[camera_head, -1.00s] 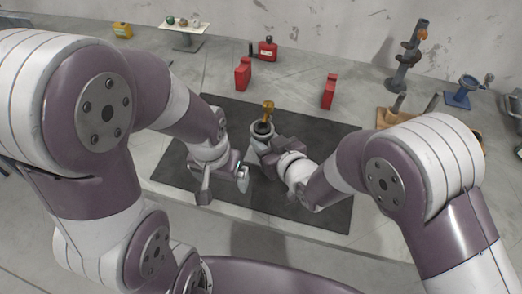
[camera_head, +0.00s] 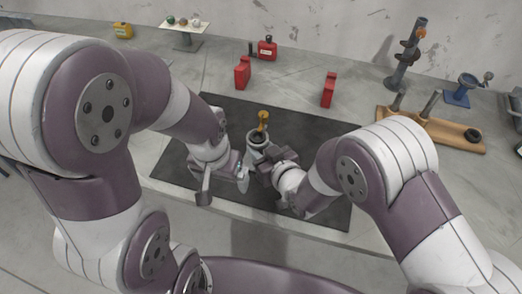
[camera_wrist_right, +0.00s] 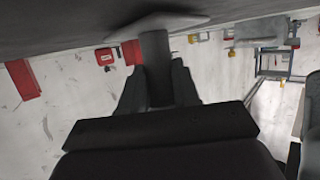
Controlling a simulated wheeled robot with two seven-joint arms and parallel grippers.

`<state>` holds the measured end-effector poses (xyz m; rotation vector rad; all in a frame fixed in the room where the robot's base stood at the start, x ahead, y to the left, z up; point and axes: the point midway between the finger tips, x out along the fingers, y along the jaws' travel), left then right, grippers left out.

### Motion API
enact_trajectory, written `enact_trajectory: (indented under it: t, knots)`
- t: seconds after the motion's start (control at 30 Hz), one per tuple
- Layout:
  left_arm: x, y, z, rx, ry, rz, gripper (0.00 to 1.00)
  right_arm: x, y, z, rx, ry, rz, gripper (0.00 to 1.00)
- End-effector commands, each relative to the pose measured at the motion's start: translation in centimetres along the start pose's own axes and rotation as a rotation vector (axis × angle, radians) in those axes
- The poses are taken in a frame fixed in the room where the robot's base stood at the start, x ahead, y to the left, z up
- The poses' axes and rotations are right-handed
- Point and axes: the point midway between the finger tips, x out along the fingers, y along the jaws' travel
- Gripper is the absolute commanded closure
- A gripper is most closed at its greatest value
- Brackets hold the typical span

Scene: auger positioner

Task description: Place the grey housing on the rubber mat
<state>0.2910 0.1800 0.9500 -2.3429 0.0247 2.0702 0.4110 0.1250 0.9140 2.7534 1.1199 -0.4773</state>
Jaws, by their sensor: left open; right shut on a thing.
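The grey housing (camera_head: 257,139), with a gold-coloured piece (camera_head: 263,120) rising from its top, is upright over the middle of the black rubber mat (camera_head: 310,130). My right gripper (camera_head: 268,160) is shut on the housing from its near right side. In the right wrist view, a grey part of the housing (camera_wrist_right: 155,55) shows between the dark fingers of my right gripper (camera_wrist_right: 158,85), with its flared end close to a dark surface. I cannot tell whether its base touches the mat. My left gripper (camera_head: 223,190) is open and empty, left of the housing and nearer me.
Two red blocks (camera_head: 242,73) (camera_head: 328,90) and a red canister (camera_head: 267,48) stand behind the mat. A wooden board (camera_head: 455,137) with upright posts is at the right, near a blue stand (camera_head: 460,93). A grey column (camera_head: 405,60) stands behind. The mat's far left is clear.

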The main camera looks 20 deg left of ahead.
Motion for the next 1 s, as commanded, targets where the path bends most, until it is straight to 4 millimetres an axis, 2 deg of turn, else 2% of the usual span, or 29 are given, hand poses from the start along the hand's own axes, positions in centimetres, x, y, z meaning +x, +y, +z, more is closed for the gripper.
enact_trajectory:
  t: [0.03, 0.13, 0.17, 0.23, 0.47, 0.63, 0.67, 1.0]
  knots:
    - [0.5, 0.0, 0.1, 0.000, 0.000, 0.000, 0.05, 0.1, -0.1, 1.5, 0.001, -0.020, -0.002, 1.00]
    - [0.5, 0.0, 0.1, 0.000, 0.000, 0.000, 0.05, 0.0, -0.1, 1.7, 0.002, -0.026, -0.002, 1.00]
    - [0.6, 0.0, 0.1, 0.000, 0.000, 0.000, 0.05, 0.0, -0.1, 2.0, 0.002, -0.033, -0.002, 0.66]
    - [0.6, 0.0, 0.1, 0.000, 0.000, 0.000, 0.05, 0.0, -0.1, 2.1, 0.002, -0.035, -0.003, 0.43]
    - [0.7, 0.0, 0.1, 0.000, 0.000, 0.000, 0.05, -0.1, -0.2, 2.3, 0.002, -0.038, -0.004, 0.42]
    - [-1.1, 0.0, -0.1, 0.000, 0.000, 0.000, 0.05, -0.7, -0.2, 0.5, 0.002, -0.039, -0.004, 0.42]
    - [-0.6, 0.0, -0.1, 0.000, 0.001, 0.000, 0.05, -1.0, -0.2, 1.0, 0.002, -0.040, -0.004, 0.42]
    - [-0.6, 0.0, -0.1, 0.000, 0.000, 0.000, 0.05, -8.5, -0.1, 0.1, 0.002, -0.022, -0.001, 0.42]
